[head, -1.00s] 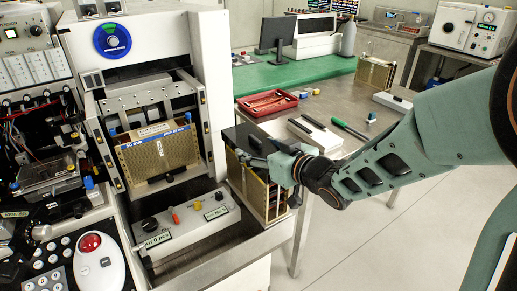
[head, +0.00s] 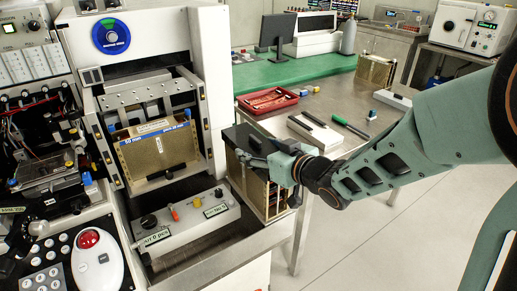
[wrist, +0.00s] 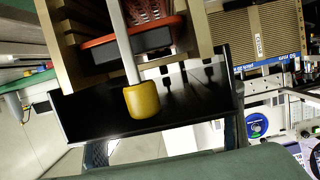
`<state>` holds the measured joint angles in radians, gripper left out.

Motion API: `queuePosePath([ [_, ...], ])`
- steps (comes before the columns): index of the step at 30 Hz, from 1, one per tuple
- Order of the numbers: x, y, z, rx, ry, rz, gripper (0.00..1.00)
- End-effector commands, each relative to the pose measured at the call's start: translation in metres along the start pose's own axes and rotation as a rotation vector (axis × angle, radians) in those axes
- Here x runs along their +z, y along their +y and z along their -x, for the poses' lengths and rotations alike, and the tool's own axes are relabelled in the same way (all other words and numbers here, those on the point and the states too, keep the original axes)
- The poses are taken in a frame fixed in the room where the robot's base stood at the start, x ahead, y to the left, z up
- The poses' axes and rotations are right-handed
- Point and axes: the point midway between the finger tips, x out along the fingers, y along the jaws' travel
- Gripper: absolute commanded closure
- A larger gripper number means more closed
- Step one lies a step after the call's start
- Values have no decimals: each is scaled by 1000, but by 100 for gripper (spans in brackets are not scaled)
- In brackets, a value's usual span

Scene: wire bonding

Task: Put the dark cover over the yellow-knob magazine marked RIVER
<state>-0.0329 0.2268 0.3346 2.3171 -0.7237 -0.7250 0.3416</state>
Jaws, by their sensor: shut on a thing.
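The dark cover (head: 243,138) is at the top of a gold slatted magazine (head: 238,175) on the bench by the machine. In the wrist view the cover (wrist: 190,95) shows its black inner face and rim, beside the magazine's gold walls (wrist: 196,28). A yellow knob (wrist: 142,100) on a grey rod stands in front of the cover there. My gripper (head: 268,158) is shut on the cover at its near side; the fingers are partly hidden. I cannot tell whether the cover is fully seated, and no RIVER marking is legible.
Another gold magazine (head: 160,157) with a blue strip sits in the machine to the left. A control box (head: 187,219) with knobs stands in front.

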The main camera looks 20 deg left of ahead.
Motion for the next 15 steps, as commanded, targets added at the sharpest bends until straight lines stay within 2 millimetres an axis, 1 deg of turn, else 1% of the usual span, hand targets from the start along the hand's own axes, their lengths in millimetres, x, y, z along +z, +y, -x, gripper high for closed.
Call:
queuePosePath([
  [5,3,0,-1,0,0,0,63],
  [6,2,0,-1,0,1,0,35],
  [11,2,0,-1,0,0,0,18],
  [15,2,0,-1,0,0,0,18],
])
